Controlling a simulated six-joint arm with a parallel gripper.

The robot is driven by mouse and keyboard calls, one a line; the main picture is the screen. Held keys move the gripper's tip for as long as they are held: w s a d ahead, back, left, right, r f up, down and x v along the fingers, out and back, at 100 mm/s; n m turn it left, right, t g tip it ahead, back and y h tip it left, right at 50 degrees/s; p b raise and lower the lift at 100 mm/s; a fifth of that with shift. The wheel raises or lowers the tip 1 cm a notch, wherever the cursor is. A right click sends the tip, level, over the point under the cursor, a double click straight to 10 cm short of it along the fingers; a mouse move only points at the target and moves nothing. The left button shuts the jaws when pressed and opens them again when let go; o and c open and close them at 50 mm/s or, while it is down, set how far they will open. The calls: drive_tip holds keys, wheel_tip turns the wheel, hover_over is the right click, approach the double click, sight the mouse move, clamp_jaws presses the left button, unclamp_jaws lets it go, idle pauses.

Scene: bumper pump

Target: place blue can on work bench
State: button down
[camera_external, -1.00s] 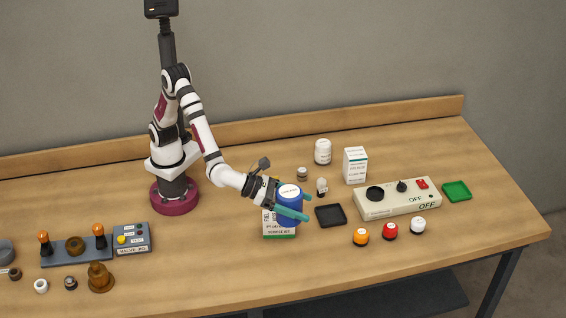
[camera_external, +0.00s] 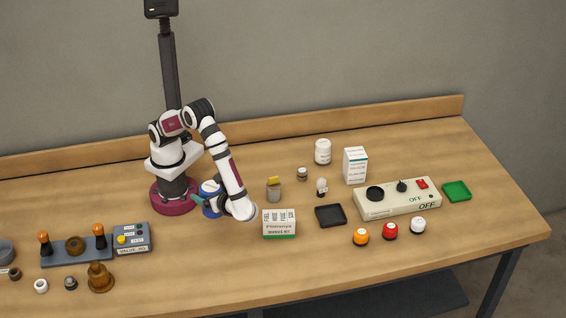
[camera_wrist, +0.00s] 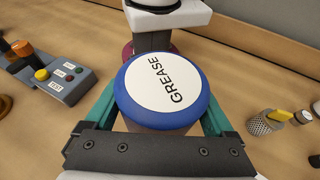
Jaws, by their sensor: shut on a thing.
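The blue can (camera_external: 210,187) has a white top label, and in the wrist view (camera_wrist: 161,86) that label reads GREASE. My gripper (camera_external: 205,203) is shut on the can, with a teal finger on each side of it in the wrist view. The can is upright or close to it, just right of my maroon base. My forearm hides part of it in the external view. The work bench (camera_external: 190,275) is a wooden top under everything. I cannot tell whether the can's bottom touches it.
A grey valve box (camera_external: 132,238) stands to the left. A metal cup with a yellow piece (camera_external: 274,190) and a white-green carton (camera_external: 279,224) stand to the right. A black tray (camera_external: 330,215) and a switch panel (camera_external: 397,199) lie further right. The front middle of the bench is clear.

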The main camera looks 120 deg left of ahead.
drive_tip(key=s+d+r+n+t+h, duration=0.1)
drive_tip(key=s+d+r+n+h, duration=0.1)
drive_tip(key=d+r+n+h, duration=0.3)
drive_tip(key=s+d+r+n+h, duration=0.2)
drive_tip(key=d+n+h, duration=0.15)
drive_tip(key=d, duration=0.35)
drive_tip(key=s+d+r+n+t+h, duration=0.1)
drive_tip(key=s+d+r+n+h, duration=0.1)
drive_tip(key=d+r+n+h, duration=0.25)
wheel_tip(320, 180, down, 12)
drive_tip(key=d, duration=0.2)
drive_tip(key=shift+m+h, duration=0.3)
drive_tip(key=shift+h, duration=0.1)
drive_tip(key=w+a+f, duration=0.1)
drive_tip(key=w+f, duration=0.1)
drive_tip(key=w, duration=0.1)
drive_tip(key=w+a+f, duration=0.1)
drive_tip(key=w+f, duration=0.2)
drive_tip(key=w, duration=0.1)
drive_tip(key=w+a+f, duration=0.1)
drive_tip(key=w+f, duration=0.1)
drive_tip(key=w, duration=0.1)
drive_tip(key=shift+w+a+f, duration=0.2)
drive_tip(key=shift+w+a, duration=0.1)
drive_tip(key=shift+a, duration=0.1)
wheel_tip(320, 180, down, 3)
drive_tip(key=shift+f, duration=0.5)
